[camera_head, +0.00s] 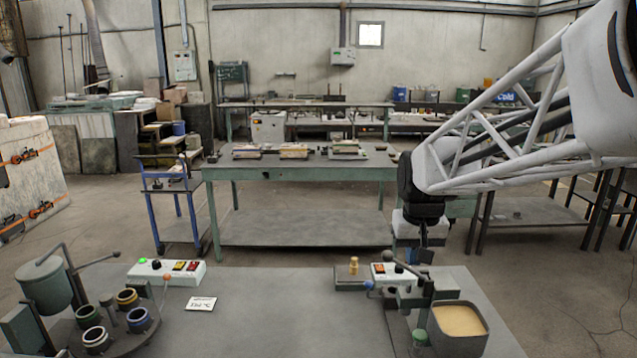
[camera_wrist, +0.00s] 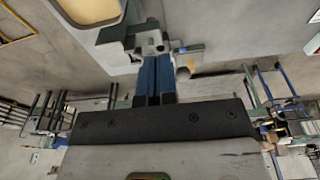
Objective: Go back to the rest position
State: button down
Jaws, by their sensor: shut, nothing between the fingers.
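My gripper (camera_head: 421,252) hangs at the end of my arm on the right in the head view, pointing down above the right end of the grey worktable (camera_head: 270,310). It is close over the right control box (camera_head: 384,272) and the bracket fixture (camera_head: 415,295); whether it touches them cannot be told. In the wrist view, the blue fingers of my gripper (camera_wrist: 155,62) are side by side and shut, with nothing seen between them. The grey-green fixture also shows just beyond the fingertips in the wrist view (camera_wrist: 130,36).
A bin of yellow granular material (camera_head: 460,320) stands at the right front. A tilting pot (camera_head: 45,287) and several coloured-rim cups (camera_head: 128,298) on a round plate (camera_head: 112,345) are at left. A left control box (camera_head: 165,272) and a label card (camera_head: 201,304) lie nearby. The table's middle is clear.

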jog(key=s+f, duration=0.1)
jog(key=s, duration=1.1)
jog(key=s+f+t, duration=0.1)
jog(key=s+f, duration=0.1)
jog(key=s, duration=1.1)
jog(key=shift+a+f, duration=0.3)
jog(key=shift+a, duration=0.05)
